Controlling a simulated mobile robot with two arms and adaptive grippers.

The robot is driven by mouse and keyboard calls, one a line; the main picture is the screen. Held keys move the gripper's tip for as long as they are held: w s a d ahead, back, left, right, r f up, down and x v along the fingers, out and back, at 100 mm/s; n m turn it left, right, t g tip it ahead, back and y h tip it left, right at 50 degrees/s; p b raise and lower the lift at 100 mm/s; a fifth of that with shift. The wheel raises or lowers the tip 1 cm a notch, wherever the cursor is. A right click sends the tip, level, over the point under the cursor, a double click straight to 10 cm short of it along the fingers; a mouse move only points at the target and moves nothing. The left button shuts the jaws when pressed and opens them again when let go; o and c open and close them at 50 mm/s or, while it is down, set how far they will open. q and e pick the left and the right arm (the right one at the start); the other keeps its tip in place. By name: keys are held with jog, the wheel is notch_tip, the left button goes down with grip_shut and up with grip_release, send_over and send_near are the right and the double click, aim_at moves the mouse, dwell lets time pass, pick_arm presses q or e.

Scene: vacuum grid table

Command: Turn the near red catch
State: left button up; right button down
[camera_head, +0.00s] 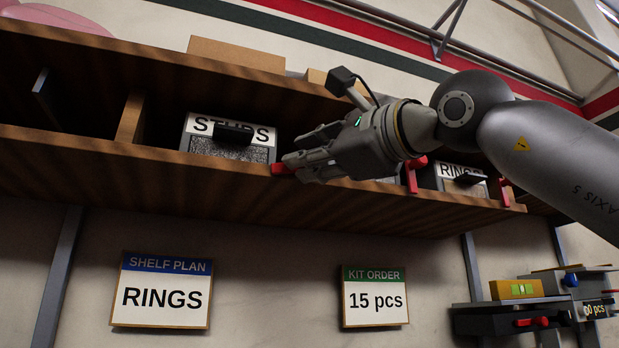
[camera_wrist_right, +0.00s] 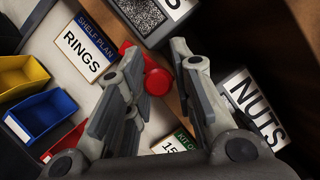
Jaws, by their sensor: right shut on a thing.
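A red catch (camera_head: 284,169) sits on the front edge of the wooden shelf, just right of the STUDS bin (camera_head: 230,140). My right gripper (camera_head: 297,165) is at this catch and shut on it; its fingers hide part of the catch in the head view. In the right wrist view, the catch's round red knob (camera_wrist_right: 157,82) shows between the two fingers of my right gripper (camera_wrist_right: 155,62). Two more red catches, a middle one (camera_head: 413,176) and a right one (camera_head: 504,192), stand farther right on the shelf edge. My left gripper is not in view.
The RINGS bin (camera_head: 462,178) stands at the right on the shelf; the NUTS bin (camera_wrist_right: 252,105) shows in the wrist view. Below hang the SHELF PLAN sign (camera_head: 161,291) and the KIT ORDER sign (camera_head: 375,297). Yellow (camera_wrist_right: 22,80) and blue (camera_wrist_right: 42,112) bins are lower.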

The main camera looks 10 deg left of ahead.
jog(key=shift+f+m+t+b, duration=0.3)
jog(key=shift+m+t+b, duration=0.05)
jog(key=shift+m+b, duration=0.55)
jog(key=shift+f+m+t+b, duration=0.35)
jog(key=shift+m+b, duration=0.45)
jog(key=shift+b, duration=0.15)
jog(key=shift+m+b, duration=0.3)
jog(key=shift+a, duration=0.1)
jog(key=c, duration=1.3)
grip_release()
jog(key=shift+r, duration=0.1)
jog(key=v, duration=1.2)
jog(key=shift+a, duration=0.1)
